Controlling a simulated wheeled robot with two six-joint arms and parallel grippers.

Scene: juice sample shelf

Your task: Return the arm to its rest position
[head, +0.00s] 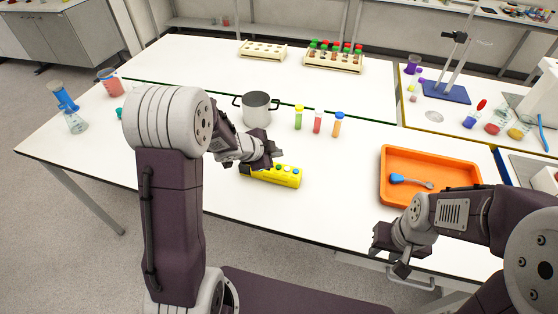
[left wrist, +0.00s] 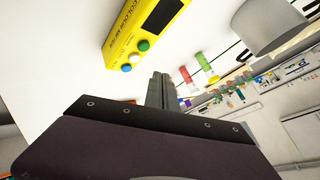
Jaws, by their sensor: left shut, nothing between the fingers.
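My left gripper (head: 274,155) is shut and empty, just above and behind the yellow colour meter (head: 272,176) on the white table. In the left wrist view its closed fingers (left wrist: 160,90) point toward the scene with nothing between them. The yellow colour meter (left wrist: 145,30) lies above them there, with blue, white and green buttons and a dark display. My right gripper (head: 392,248) hangs by the table's front edge, near the orange tray (head: 440,158). Its fingers are too unclear to tell whether they are open.
A metal pot (head: 256,110) stands behind my left gripper. Capped tubes in yellow (head: 298,118), red (head: 317,122) and blue (head: 338,125) stand to its right. A blue spatula (head: 410,181) lies in the orange tray. Table between colour meter and tray is clear.

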